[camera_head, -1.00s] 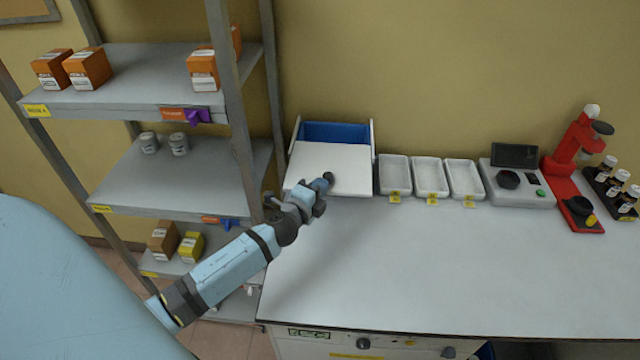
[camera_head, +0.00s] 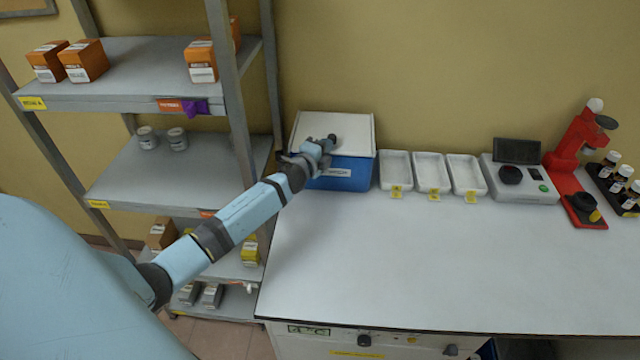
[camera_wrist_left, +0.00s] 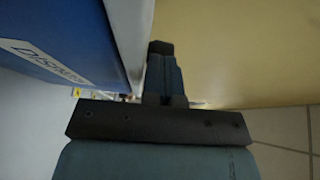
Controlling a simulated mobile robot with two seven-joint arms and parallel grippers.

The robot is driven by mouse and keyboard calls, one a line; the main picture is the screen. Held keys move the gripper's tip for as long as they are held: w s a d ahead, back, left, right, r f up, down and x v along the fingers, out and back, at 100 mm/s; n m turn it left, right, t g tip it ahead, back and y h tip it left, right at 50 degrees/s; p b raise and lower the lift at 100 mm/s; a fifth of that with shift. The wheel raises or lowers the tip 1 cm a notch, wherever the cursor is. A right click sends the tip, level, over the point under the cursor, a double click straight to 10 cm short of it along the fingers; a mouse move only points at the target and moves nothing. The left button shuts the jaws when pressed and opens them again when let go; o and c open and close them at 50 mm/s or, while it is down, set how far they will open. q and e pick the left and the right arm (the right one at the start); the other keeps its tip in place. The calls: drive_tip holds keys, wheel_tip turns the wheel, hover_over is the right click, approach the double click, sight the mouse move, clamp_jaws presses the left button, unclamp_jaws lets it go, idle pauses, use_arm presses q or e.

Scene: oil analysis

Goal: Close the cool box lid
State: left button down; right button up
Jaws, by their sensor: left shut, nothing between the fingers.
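The cool box (camera_head: 345,174) is blue with a white label on its front and stands at the back left of the bench. Its white lid (camera_head: 352,128) lies flat over the top, and no blue interior shows. The left gripper (camera_head: 331,140) is shut and empty, at the lid's front left part. In the left wrist view, the shut fingers (camera_wrist_left: 162,60) are beside the white lid edge (camera_wrist_left: 135,35), with the blue box wall (camera_wrist_left: 60,25) to the left. Whether they touch the lid I cannot tell. The right gripper is out of view.
White trays (camera_head: 432,172) stand right of the box, then a grey scale (camera_head: 520,178), a red stand (camera_head: 572,165) and dark bottles (camera_head: 610,160). A metal shelf post (camera_head: 236,115) rises close to my left arm. The front of the bench (camera_head: 420,270) is clear.

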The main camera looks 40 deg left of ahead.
use_arm(q)
drive_tip(key=shift+w+a, duration=0.2)
drive_tip(key=shift+w, duration=0.1)
drive_tip(key=shift+a+r, duration=0.1)
drive_tip(key=shift+r, duration=0.2)
drive_tip(key=s+d, duration=0.1)
drive_tip(key=s, duration=0.6)
drive_tip(key=shift+s+f+b, duration=0.2)
drive_tip(key=shift+s+b, duration=0.15)
drive_tip(key=shift+b, duration=0.1)
drive_tip(key=shift+d, duration=0.15)
